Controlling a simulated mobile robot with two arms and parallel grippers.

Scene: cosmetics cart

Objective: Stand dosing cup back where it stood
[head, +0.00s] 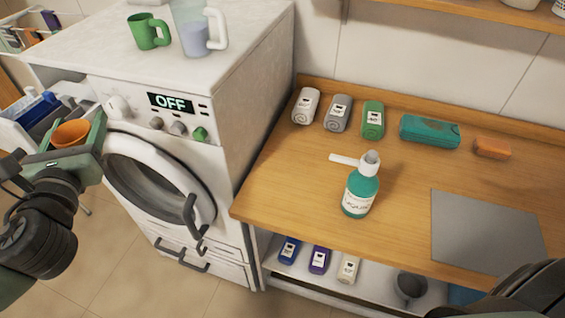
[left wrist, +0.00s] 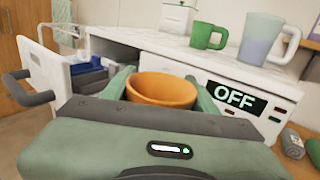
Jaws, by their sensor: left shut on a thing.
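The dosing cup is an orange, open-topped cup (head: 71,133) at the left of the head view. My left gripper (head: 74,134) is shut on it and holds it upright, in front of the washing machine's upper left corner. In the left wrist view the cup (left wrist: 162,90) sits between the two green fingers, its rim facing up and its lower part hidden by the gripper body. The cup is in the air, apart from any surface. My right gripper is out of view; only dark parts of my right arm show at the bottom right.
An open drawer (head: 40,107) with blue inside is close behind the cup. The washer top (head: 100,45) carries a green mug (head: 148,31) and a clear jug (head: 200,30). The wooden counter (head: 290,200) holds a teal bottle (head: 360,190), rolled cloths and a grey mat (head: 485,232).

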